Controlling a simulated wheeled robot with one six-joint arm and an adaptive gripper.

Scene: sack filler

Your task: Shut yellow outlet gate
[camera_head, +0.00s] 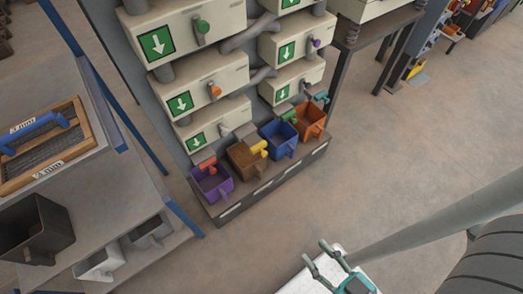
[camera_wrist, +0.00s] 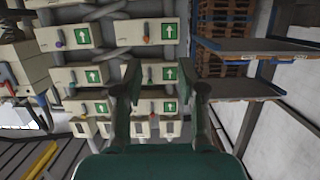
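The yellow outlet gate (camera_head: 258,147) is a small yellow handle low on the sack filler, just above the brown bin (camera_head: 240,164) in the head view. Whether the gate is open or shut is too small to tell. My gripper (camera_head: 316,250) is at the bottom of the head view, well apart from the gate, with its fingers spread and nothing between them. In the wrist view, the gripper (camera_wrist: 160,76) also shows open and empty, facing the filler's cream boxes.
A red gate (camera_head: 208,163), purple bin (camera_head: 213,188), blue bin (camera_head: 279,140) and orange bin (camera_head: 311,119) stand beside the brown bin. Cream boxes (camera_head: 213,77) rise above. A shelf with a sieve (camera_head: 45,145) is at left. The floor (camera_head: 245,245) before the bins is clear.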

